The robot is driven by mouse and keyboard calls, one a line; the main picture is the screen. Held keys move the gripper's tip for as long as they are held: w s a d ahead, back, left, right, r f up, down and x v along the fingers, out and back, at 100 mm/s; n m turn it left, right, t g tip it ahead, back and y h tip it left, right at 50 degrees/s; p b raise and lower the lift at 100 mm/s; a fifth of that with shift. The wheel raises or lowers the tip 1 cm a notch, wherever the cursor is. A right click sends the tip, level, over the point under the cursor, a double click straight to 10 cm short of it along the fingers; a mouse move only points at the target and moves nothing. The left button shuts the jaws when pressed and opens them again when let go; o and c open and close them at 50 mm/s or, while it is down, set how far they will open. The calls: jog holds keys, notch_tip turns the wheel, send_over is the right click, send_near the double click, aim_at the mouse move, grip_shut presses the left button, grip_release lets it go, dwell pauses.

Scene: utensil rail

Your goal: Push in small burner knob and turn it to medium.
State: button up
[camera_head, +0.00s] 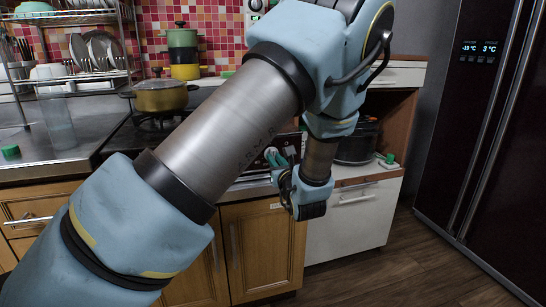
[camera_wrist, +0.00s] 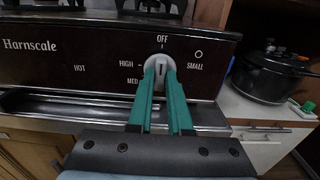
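The small burner knob (camera_wrist: 161,66) is a light grey round knob with a raised grip bar, on the dark stove front in the wrist view. OFF is printed above it, HIGH to its left, MED at lower left and SMALL to its right. The bar looks about upright. My gripper (camera_wrist: 160,76) has its two green fingers at the knob, one on each side of the bar, covering its lower part. A gap shows between the fingers; whether they press on the bar is unclear. In the head view my gripper (camera_head: 276,157) is at the stove front, partly behind my arm.
A metal ledge (camera_wrist: 60,108) runs below the stove panel. A black pot (camera_wrist: 268,75) stands in the open shelf on the right. A yellow pot (camera_head: 160,97) sits on the stove top. The floor (camera_head: 370,270) in front is clear.

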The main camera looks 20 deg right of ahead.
grip_shut()
jog(key=shift+w, duration=0.3)
dwell(0.4)
jog(key=shift+f+n+b, duration=0.1)
jog(key=shift+n+b, duration=0.4)
jog(key=shift+b, duration=0.15)
jog(key=shift+n+b, duration=0.55)
jog(key=shift+n, duration=0.05)
jog(key=shift+n+b, duration=1)
jog(key=shift+b, duration=0.2)
jog(key=shift+n+b, duration=1.7)
jog(key=shift+b, duration=0.6)
